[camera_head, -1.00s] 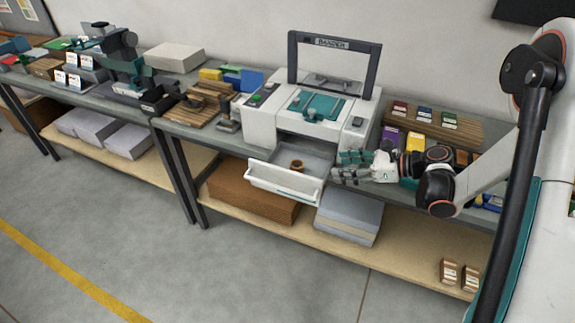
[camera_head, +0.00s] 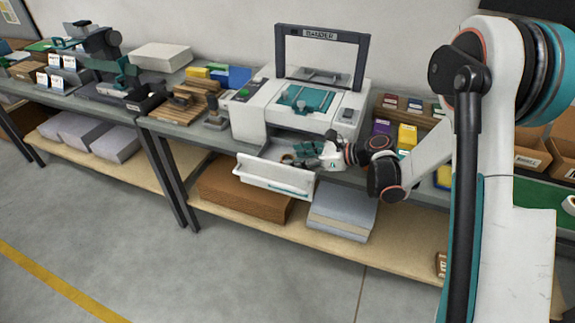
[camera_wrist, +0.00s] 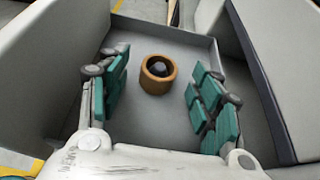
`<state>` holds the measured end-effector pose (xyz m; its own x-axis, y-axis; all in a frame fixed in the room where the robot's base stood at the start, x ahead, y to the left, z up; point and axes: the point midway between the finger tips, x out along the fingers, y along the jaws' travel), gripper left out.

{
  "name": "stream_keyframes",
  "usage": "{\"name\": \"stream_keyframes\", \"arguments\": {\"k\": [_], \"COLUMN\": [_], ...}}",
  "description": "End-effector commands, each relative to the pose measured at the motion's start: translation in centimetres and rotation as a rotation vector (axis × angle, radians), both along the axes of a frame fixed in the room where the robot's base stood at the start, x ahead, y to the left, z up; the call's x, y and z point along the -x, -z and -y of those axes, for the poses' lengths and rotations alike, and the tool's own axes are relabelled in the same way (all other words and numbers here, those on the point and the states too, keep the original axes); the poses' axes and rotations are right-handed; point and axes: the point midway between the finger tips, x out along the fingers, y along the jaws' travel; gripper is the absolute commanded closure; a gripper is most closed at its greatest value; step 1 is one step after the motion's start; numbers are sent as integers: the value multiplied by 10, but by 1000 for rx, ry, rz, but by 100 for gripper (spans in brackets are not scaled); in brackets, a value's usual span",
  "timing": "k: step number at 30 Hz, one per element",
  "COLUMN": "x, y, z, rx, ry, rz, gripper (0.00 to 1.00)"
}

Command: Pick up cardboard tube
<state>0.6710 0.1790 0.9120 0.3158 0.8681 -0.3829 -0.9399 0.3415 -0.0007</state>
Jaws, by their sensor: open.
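The cardboard tube (camera_wrist: 158,75) is a short brown ring standing upright on the grey floor of the open drawer (camera_wrist: 181,48), with its dark hollow facing up. In the head view the tube (camera_head: 288,159) shows small in the drawer (camera_head: 270,180), at the left of my fingers. My gripper (camera_wrist: 158,92) is open, its teal-padded fingers spread on either side of the tube in the wrist view, with clear gaps on both sides. In the head view my gripper (camera_head: 308,154) is over the drawer's right part. I cannot tell its exact height above the tube.
The drawer sticks out of a white printing machine (camera_head: 300,100) with a raised dark frame. Its walls stand close around my fingers. Ink cartons (camera_head: 407,137) and a wooden rack are right of the machine. Wooden blocks (camera_head: 196,98) are on its left. A shelf with boxes is below.

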Motion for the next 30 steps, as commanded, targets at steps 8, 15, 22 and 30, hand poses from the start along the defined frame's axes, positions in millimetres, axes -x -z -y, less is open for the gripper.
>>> {"name": "stream_keyframes", "arguments": {"k": [8,15,22,30], "x": [-6,-5,-5,-5], "y": [8,8,8,3], "z": [-16,-16,-15,-15], "rx": [0,0,0,0], "ry": [0,0,0,0], "rz": [-1,-1,-1,-1], "gripper": [41,69,76,76]}}
